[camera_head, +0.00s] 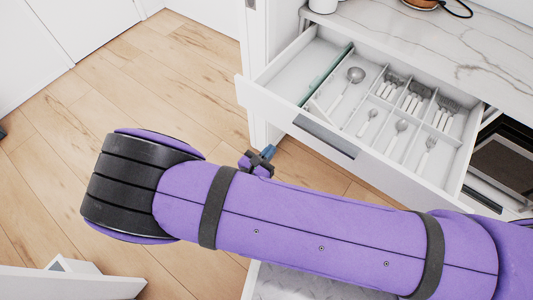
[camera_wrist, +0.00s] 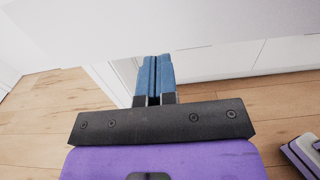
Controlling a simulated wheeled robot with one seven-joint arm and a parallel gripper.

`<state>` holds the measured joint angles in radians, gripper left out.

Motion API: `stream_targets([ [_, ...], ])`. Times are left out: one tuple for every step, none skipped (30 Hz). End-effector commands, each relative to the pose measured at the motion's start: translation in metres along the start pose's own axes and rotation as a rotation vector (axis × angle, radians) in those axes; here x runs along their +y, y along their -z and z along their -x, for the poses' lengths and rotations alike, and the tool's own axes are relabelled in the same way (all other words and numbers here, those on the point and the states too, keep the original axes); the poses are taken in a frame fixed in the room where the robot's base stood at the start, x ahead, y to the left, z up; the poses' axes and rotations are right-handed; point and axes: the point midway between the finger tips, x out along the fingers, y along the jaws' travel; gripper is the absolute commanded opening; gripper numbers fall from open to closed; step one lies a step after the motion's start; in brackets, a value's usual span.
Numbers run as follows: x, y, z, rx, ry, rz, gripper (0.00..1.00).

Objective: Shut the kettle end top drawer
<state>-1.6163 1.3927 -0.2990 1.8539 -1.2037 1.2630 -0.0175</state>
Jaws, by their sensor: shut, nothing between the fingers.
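The top drawer (camera_head: 262,99) is pulled open under the marble counter, with its front panel facing my arm. It holds a divided cutlery tray with spoons, forks and other pieces, and a green-edged partition at its left. A dark handle strip (camera_head: 325,136) runs along the front. My gripper (camera_head: 267,153) is shut and empty, close to the drawer front near its left part. In the wrist view, my blue fingers (camera_wrist: 153,75) are together, with their tips near a broad white panel (camera_wrist: 150,25). I cannot tell whether they touch it. No kettle is clearly identifiable.
The marble counter (camera_head: 450,45) bears a white item (camera_head: 323,5) at its edge and a round brown object (camera_head: 420,3). A lower open drawer (camera_head: 310,285) shows under my arm. Another white open piece (camera_head: 70,282) stands lower left. Wooden floor (camera_head: 150,75) is clear at left.

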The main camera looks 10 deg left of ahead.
Motion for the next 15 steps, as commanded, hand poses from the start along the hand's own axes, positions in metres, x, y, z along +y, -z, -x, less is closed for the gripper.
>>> stream_targets([
  [-0.001, 0.0, -0.011, -0.001, 0.003, 0.001, 0.0],
  [-0.001, 0.0, -0.016, -0.001, 0.003, 0.001, 0.0],
  [-0.001, 0.0, -0.024, -0.001, 0.003, 0.001, 0.0],
  [-0.001, 0.0, -0.029, -0.001, 0.003, 0.001, 0.0],
  [-0.001, 0.0, -0.035, -0.001, 0.004, 0.001, 0.0],
  [-0.001, 0.0, -0.042, -0.001, 0.003, 0.001, 0.0],
  [-0.001, 0.0, -0.048, -0.001, 0.002, 0.001, 0.0],
  [-0.001, 0.0, -0.053, -0.001, 0.003, 0.001, 0.0],
  [-0.001, 0.0, -0.06, -0.001, 0.004, 0.001, 0.0],
  [-0.001, 0.0, -0.065, -0.001, 0.003, 0.001, 0.0],
  [-0.001, 0.0, -0.07, -0.001, 0.002, 0.002, 0.0],
  [-0.001, 0.0, -0.075, 0.0, 0.002, 0.001, 0.0],
  [-0.001, 0.0, -0.079, 0.0, 0.002, 0.001, 0.0],
  [-0.001, 0.0, -0.083, 0.0, 0.002, 0.001, 0.0],
  [-0.001, 0.0, -0.087, 0.0, 0.002, 0.0, 0.0],
])
